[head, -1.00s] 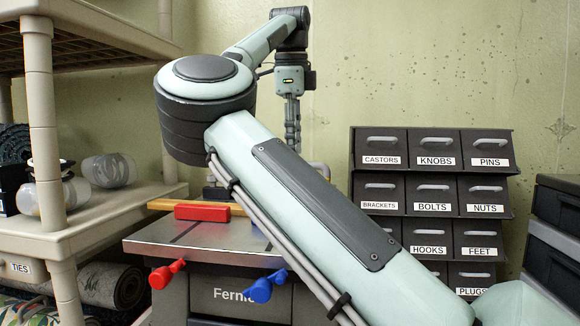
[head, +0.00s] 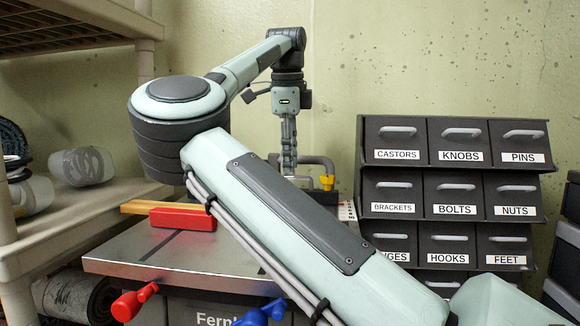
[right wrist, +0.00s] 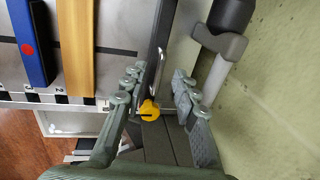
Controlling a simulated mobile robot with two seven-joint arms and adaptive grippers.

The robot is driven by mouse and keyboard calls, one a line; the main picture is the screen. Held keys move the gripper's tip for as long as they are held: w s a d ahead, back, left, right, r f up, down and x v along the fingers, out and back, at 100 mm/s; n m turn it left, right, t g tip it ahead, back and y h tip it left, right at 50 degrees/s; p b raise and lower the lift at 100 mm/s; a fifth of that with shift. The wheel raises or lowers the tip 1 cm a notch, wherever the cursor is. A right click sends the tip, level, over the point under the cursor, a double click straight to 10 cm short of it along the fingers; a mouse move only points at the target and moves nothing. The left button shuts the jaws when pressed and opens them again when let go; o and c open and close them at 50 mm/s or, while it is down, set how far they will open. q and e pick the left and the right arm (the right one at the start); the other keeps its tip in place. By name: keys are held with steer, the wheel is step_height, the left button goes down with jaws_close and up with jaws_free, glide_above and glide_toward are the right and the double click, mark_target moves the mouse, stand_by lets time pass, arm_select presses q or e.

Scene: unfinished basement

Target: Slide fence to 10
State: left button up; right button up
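A grey machine table (head: 225,262) stands in front of me. In the right wrist view, a dark bar with a metal handle (right wrist: 155,60), which looks like the fence, ends at a yellow knob (right wrist: 148,110); the knob also shows in the head view (head: 327,183). A white scale (right wrist: 62,99) with black marks runs along the table edge; a 2 is readable, but no 10. My right gripper (right wrist: 155,82) points down at the table's far side, fingers apart on either side of the bar near the knob. I cannot tell whether they touch it. My left gripper is not in view.
A wooden strip (head: 140,207) and a red block (head: 183,219) lie at the table's left. Red (head: 133,303) and blue (head: 262,313) handles stick out in front. Labelled drawers (head: 455,208) stand right; a shelf (head: 85,222) stands left. A wall is close behind.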

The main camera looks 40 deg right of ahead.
steer(key=shift+w+d+f, duration=0.1)
steer(key=shift+d+f, duration=0.05)
steer(key=shift+f, duration=0.65)
jaws_close()
